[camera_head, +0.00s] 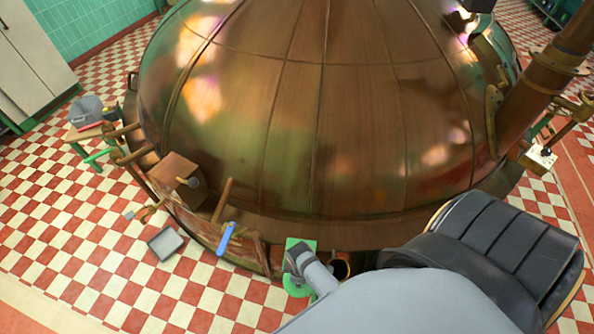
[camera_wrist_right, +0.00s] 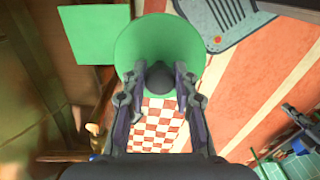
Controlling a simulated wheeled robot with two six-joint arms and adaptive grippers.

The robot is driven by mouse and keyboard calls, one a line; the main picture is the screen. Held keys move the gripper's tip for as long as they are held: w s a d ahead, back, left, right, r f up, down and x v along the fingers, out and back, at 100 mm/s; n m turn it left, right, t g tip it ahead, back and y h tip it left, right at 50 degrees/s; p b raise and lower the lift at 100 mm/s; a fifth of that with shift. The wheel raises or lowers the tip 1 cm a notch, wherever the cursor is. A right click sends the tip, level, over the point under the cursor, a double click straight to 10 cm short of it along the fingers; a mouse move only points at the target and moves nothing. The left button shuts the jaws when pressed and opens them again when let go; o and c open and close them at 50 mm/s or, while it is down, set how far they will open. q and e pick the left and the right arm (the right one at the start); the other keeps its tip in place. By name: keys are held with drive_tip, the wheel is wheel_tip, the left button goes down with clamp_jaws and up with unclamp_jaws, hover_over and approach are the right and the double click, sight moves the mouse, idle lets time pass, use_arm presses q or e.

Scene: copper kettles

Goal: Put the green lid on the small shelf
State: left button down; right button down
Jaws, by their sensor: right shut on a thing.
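The green lid (camera_wrist_right: 160,38) is a round disc with a dark knob. My right gripper (camera_wrist_right: 159,75) is shut on that knob, and the lid shows beyond the fingertips in the right wrist view. In the head view the lid (camera_head: 296,289) is partly hidden by my right arm and gripper (camera_head: 295,262). The small shelf appears to be the green square plate (camera_wrist_right: 92,35), left of the lid in the wrist view. In the head view the shelf (camera_head: 292,242) shows just above my gripper, against the kettle's lower edge. My left gripper is in neither view.
The large copper kettle (camera_head: 320,110) fills the middle. A blue-handled lever (camera_head: 227,238) and a box (camera_head: 176,178) stick out left of the shelf. A grey pan (camera_head: 165,243) lies on the checkered floor. A stool (camera_head: 90,133) stands at far left.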

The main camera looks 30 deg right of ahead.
drive_tip(key=shift+w+d+f, duration=0.15)
drive_tip(key=shift+w+d, duration=0.1)
drive_tip(key=shift+w, duration=0.05)
drive_tip(key=shift+w+d+f, duration=0.3)
drive_tip(key=shift+w+d, duration=0.2)
drive_tip(key=shift+w, duration=0.1)
drive_tip(key=w+d+f+b, duration=0.2)
drive_tip(key=w+f+b, duration=0.1)
drive_tip(key=b, duration=0.2)
drive_tip(key=w+d+f+b, duration=0.2)
drive_tip(key=w+b, duration=0.1)
drive_tip(key=b, duration=0.2)
drive_tip(key=w+d+f+b, duration=0.2)
drive_tip(key=w+f+b, duration=0.1)
drive_tip(key=b, duration=0.2)
drive_tip(key=shift+f, duration=0.35)
drive_tip(key=shift+w+d, duration=0.15)
drive_tip(key=f+b, duration=0.4)
drive_tip(key=b, duration=0.1)
drive_tip(key=shift+w+d, duration=0.1)
drive_tip(key=shift+w, duration=0.1)
drive_tip(key=shift+r, duration=0.3)
drive_tip(key=shift+f, duration=0.15)
drive_tip(key=c, duration=1)
unclamp_jaws()
drive_tip(key=shift+c, duration=0.2)
